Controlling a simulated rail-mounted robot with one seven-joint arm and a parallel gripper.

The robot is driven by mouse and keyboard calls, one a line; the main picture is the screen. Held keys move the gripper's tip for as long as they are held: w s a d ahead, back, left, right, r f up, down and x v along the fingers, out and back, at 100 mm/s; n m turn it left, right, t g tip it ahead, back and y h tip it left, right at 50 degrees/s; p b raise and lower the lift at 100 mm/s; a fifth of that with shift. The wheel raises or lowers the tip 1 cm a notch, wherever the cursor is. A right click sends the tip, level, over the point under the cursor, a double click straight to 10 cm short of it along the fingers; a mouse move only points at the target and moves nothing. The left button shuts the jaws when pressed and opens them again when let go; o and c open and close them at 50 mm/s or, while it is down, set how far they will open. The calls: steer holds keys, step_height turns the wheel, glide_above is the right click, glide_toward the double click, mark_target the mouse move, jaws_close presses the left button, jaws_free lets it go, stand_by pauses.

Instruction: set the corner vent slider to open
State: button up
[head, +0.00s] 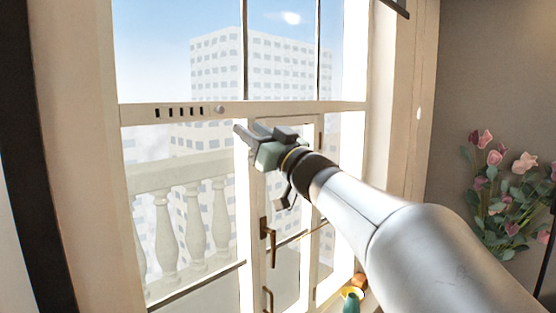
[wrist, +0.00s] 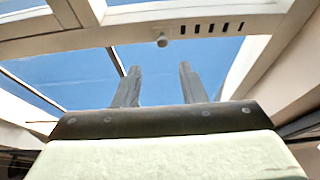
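The corner vent is a row of several dark slots (head: 180,113) in the cream crossbar of the window, and the slots also show in the wrist view (wrist: 210,28). Its small round slider knob (head: 219,109) sits just right of the slots in the head view. In the wrist view the knob (wrist: 162,40) is left of the slots. My gripper (head: 238,130) is to the right of the knob and a little below it in the head view. In the wrist view my gripper (wrist: 158,68) has its two fingers apart with nothing between them, and the knob shows beyond the fingertips, apart from them.
The window crossbar (head: 290,106) runs across behind my gripper. A glazed door with a brown handle (head: 267,230) is below my arm. Pink flowers (head: 510,185) stand at the right, and a teal object (head: 351,303) is at the bottom. The space around the knob looks clear.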

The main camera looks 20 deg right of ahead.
steer(key=b+v, duration=0.1)
steer(key=v, duration=0.7)
steer(key=shift+s, duration=0.15)
steer(key=shift+d, duration=0.15)
steer(key=w+d+f+m+h, duration=0.3)
steer(key=f+m+h, duration=0.3)
steer(key=f+h, duration=0.35)
steer(key=s+f+m+g+h, duration=0.15)
steer(key=f+g, duration=0.25)
steer(key=f, duration=0.6)
steer(key=s+f+m+g+h, duration=0.1)
steer(key=s+f+g+h, duration=0.2)
steer(key=f, duration=0.6)
steer(key=s+a+f+n+g+y, duration=0.1)
steer(key=s+a+f+g, duration=0.3)
steer(key=s+f+g, duration=0.2)
steer(key=s+a+f+n+g+y, duration=0.2)
steer(key=s+a+f+g, duration=0.2)
steer(key=s+f, duration=0.6)
steer(key=s+g, duration=0.2)
steer(key=s, duration=0.3)
steer(key=shift+s+a+f+g+y, duration=0.2)
steer(key=shift+f+g+y, duration=0.1)
steer(key=shift+f, duration=0.1)
